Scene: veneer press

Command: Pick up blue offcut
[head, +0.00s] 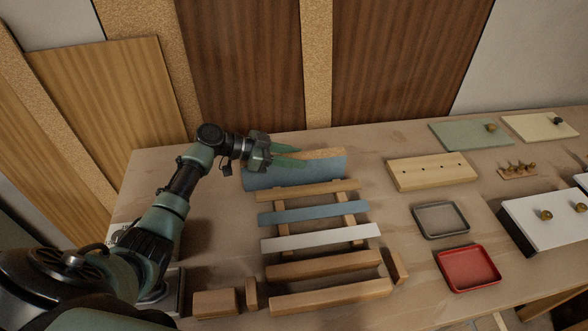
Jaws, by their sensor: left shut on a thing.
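The blue offcut (318,170) is a blue-faced board with a pale wood edge on top, at the back of the bench behind the rack of slats. My left gripper (303,156) reaches in from the left, with its green fingers shut on the top edge of this offcut. The offcut looks upright or nearly so. Whether it touches the bench is hard to tell. A second blue piece, a slat (313,213), lies across the rack in front. My right gripper is out of view.
The rack (350,217) also carries a white slat (320,237) and wooden slats. To the right are a drilled wooden block (432,172), a grey tray (440,220), a red tray (468,268) and knobbed panels. Tall veneer sheets (400,70) stand behind the bench.

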